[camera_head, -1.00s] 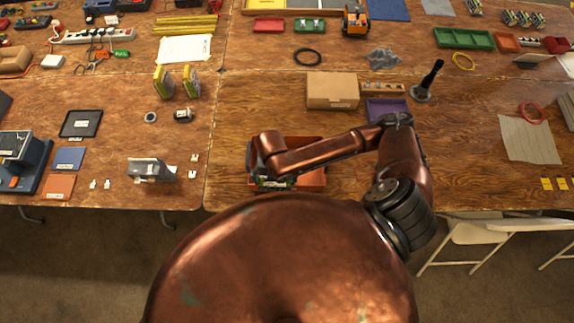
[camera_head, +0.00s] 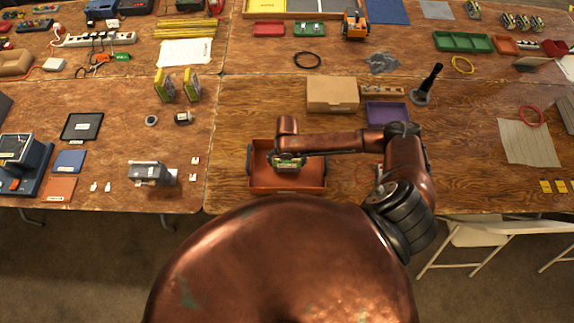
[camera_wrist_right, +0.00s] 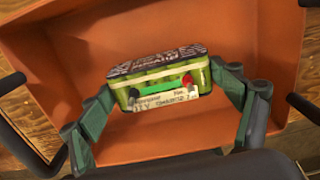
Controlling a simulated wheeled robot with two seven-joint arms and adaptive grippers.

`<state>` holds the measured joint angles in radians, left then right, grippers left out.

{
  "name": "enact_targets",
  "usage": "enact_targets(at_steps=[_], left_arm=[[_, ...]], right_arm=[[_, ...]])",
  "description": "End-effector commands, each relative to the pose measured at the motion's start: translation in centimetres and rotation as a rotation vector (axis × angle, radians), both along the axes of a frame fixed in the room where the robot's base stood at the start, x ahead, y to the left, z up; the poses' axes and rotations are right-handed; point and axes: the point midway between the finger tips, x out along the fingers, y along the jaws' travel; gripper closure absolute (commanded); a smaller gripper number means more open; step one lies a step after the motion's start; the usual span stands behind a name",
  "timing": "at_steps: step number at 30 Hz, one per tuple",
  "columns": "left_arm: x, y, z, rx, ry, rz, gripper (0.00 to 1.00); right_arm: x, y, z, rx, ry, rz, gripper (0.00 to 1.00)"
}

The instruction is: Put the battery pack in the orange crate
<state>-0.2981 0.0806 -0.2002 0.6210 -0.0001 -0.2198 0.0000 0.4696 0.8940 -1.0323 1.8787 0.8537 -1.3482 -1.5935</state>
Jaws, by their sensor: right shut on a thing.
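The orange crate (camera_head: 262,182) stands near the front edge of the table, in the middle of the head view. The battery pack (camera_wrist_right: 158,84), green with a dark patterned face, a white label and a red terminal, shows over the crate floor (camera_wrist_right: 265,55) in the right wrist view. My right gripper (camera_wrist_right: 164,88) is shut on the battery pack, one finger at each side. In the head view the battery pack (camera_head: 287,164) is within the crate's outline, partly under my right wrist. I cannot tell whether it touches the crate floor. My left gripper is not in view.
A cardboard box (camera_head: 332,93) and a purple tray (camera_head: 388,112) stand behind my right arm. A grey device (camera_head: 152,173) lies left of the crate. Two yellow-green packs (camera_head: 178,86) stand farther back. The crate has dark handles at its sides.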

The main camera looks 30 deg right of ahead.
Motion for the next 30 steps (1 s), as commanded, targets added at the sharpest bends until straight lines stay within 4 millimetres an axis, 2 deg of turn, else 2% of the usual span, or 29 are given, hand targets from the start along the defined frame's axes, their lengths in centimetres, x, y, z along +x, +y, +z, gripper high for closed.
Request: enact_targets(at_steps=[3, 6, 18, 19, 25, 30], left_arm=[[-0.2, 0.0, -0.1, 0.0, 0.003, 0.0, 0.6], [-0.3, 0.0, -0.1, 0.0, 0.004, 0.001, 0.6], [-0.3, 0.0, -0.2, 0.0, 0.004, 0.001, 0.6], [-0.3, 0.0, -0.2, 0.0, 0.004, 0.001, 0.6], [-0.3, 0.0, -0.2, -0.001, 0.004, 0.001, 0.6], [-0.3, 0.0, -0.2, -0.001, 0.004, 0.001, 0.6]], right_arm=[[-0.1, 0.1, -1.8, 0.001, 0.002, -0.001, 0.64], [0.0, 0.1, -2.6, 0.001, -0.002, 0.0, 0.64], [0.0, 0.1, -3.0, 0.0, -0.002, 0.0, 0.64], [-0.1, 0.0, -3.1, -0.001, 0.001, 0.0, 0.15], [-0.1, 0.0, -3.1, -0.001, 0.001, 0.0, 0.01], [-0.1, 0.0, -3.1, -0.001, 0.001, 0.0, 0.0]])
